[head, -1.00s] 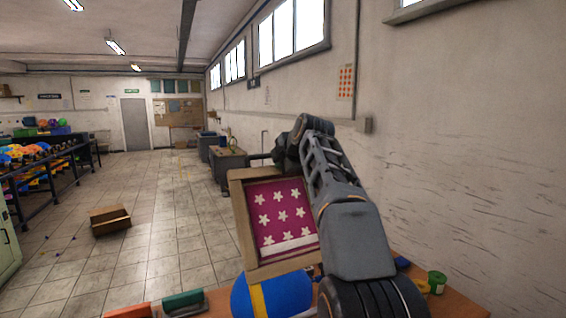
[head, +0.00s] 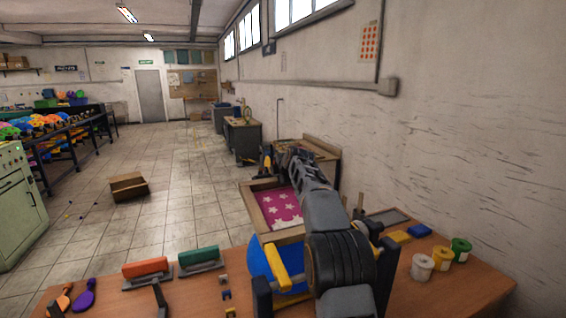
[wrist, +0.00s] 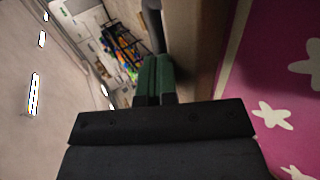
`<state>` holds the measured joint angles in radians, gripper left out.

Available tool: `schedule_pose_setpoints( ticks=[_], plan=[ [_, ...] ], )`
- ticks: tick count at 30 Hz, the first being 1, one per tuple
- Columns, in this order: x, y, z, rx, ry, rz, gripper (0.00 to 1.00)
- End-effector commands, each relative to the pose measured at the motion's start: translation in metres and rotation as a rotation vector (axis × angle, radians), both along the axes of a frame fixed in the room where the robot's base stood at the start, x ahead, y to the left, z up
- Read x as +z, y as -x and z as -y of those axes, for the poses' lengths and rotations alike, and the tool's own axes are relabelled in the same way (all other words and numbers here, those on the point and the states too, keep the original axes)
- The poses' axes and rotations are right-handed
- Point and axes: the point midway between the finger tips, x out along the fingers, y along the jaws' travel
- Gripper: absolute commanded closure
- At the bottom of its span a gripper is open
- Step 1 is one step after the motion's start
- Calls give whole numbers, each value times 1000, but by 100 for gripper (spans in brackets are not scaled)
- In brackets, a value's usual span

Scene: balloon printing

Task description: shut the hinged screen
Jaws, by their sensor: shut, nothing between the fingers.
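The hinged screen (head: 282,207) has a wooden frame and a magenta mesh with white stars. In the head view it stands tilted above a blue balloon (head: 262,262), which shows partly below it.
On the wooden table (head: 445,290) are an orange-handled squeegee (head: 146,267), a green-handled one (head: 199,256), purple (head: 85,295) and orange flat balloons. White (head: 422,266), yellow and green pots stand at the right, near the wall. The floor on the left is largely open.

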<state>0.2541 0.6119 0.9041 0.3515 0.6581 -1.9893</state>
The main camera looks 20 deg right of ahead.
Motion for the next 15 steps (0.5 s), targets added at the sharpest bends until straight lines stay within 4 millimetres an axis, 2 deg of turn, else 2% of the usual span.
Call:
schedule_pose_setpoints(
  ticks=[1,6,15],
  plan=[
    [-13,-2,1,-1,-2,-2,100],
    [-39,-6,1,-1,-1,-70,100],
    [-58,-6,1,-1,-1,-127,100]
  ],
)
